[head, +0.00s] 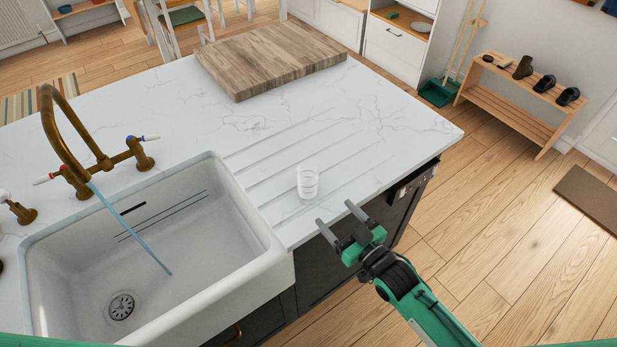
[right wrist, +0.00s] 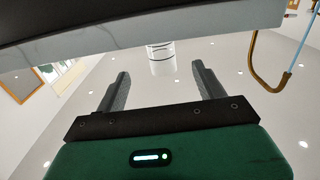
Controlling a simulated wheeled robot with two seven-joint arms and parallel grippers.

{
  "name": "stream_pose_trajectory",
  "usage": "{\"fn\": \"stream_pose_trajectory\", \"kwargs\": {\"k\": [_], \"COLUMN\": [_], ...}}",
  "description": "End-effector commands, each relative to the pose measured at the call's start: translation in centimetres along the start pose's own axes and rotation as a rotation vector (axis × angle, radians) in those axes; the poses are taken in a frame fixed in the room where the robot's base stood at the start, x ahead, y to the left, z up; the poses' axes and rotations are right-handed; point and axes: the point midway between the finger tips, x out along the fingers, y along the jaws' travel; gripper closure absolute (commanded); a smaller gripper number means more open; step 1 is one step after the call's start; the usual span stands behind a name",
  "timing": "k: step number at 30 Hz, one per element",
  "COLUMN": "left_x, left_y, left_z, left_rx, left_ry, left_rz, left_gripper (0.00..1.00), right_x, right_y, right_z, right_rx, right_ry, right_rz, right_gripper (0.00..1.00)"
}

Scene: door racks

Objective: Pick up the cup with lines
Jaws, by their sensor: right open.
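The cup with lines (head: 308,181) is a small clear glass with pale rings. It stands on the grooved part of the white counter, right of the sink, in the head view. It also shows in the right wrist view (right wrist: 161,58), beyond the fingertips and partly cut off by a dark and pale edge above. My right gripper (head: 335,214) is open and empty, just in front of the cup near the counter's front edge, with its fingers pointing toward it. The two fingers also show apart in the right wrist view (right wrist: 160,72). My left gripper is not in view.
The white sink (head: 262,240) with a running brass tap (head: 62,125) lies to the left. A wooden board (head: 270,60) lies at the back of the counter (head: 400,110). The counter around the cup is clear. A shoe rack (head: 510,115) stands on the floor at right.

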Motion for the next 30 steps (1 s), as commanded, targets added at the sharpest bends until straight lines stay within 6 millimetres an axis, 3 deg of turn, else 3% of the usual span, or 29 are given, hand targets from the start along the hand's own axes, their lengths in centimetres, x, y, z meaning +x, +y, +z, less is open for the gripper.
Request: {"fn": "stream_pose_trajectory", "kwargs": {"k": [9,17,23,30], "left_x": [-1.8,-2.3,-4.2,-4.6], "left_y": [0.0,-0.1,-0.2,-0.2], "left_z": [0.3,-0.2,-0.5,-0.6], "left_rx": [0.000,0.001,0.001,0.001], "left_ry": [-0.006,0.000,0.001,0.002], "left_rz": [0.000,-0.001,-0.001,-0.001], "left_gripper": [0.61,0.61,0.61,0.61], "right_x": [5.8,7.4,10.1,12.1], "right_y": [0.1,0.0,0.0,0.0], "right_z": [-0.3,-0.3,-1.3,-0.8], "right_rx": [0.000,0.000,0.000,0.000], "right_ry": [0.000,-0.001,0.000,-0.002], "right_rz": [0.001,0.001,0.001,0.001], "right_gripper": [0.29,0.29,0.29,0.29]}}
